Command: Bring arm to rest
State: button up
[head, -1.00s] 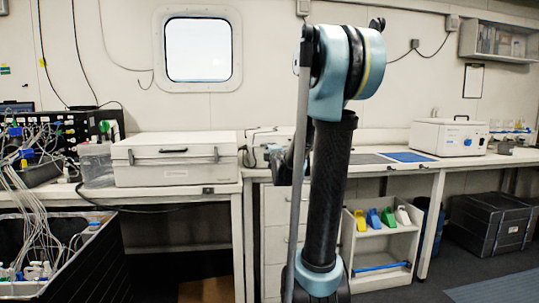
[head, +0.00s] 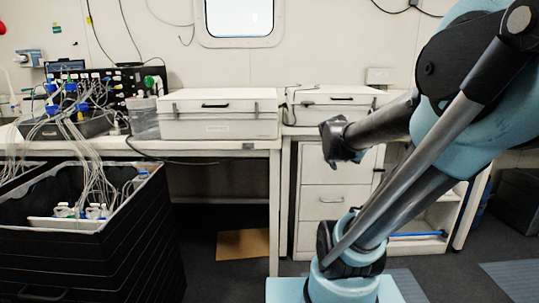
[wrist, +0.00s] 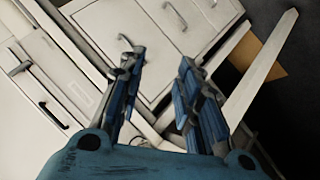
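My arm (head: 435,150) is bent, blue and dark grey, and fills the right side of the head view. My gripper (head: 335,140) hangs out to the left from it, in front of the white drawer unit. In the wrist view my gripper (wrist: 160,62) shows two blue-padded fingers held apart, with nothing between them. Past the fingers are white drawer fronts (wrist: 160,35) with handles, seen tilted. I cannot tell the exact gap between the gripper and the drawers.
A white lidded case (head: 220,118) and a second case (head: 330,105) stand on the bench (head: 210,146). A black crate (head: 90,245) with cables and bottles stands at the lower left. A brown board (head: 243,244) lies under the bench. Dark floor is open in front.

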jog(key=s+a+f+m+g+y, duration=0.1)
jog(key=s+a+f+m+g, duration=0.1)
jog(key=s+f, duration=0.4)
jog(key=s+a+f+m+g+y, duration=0.2)
jog(key=s+a+f+m+g, duration=0.1)
jog(key=s, duration=1.3)
notch_tip(320, 180, down, 3)
jog(key=shift+a+g+y, duration=0.3)
jog(key=shift+a+g, duration=0.45)
jog(key=shift+g, duration=0.25)
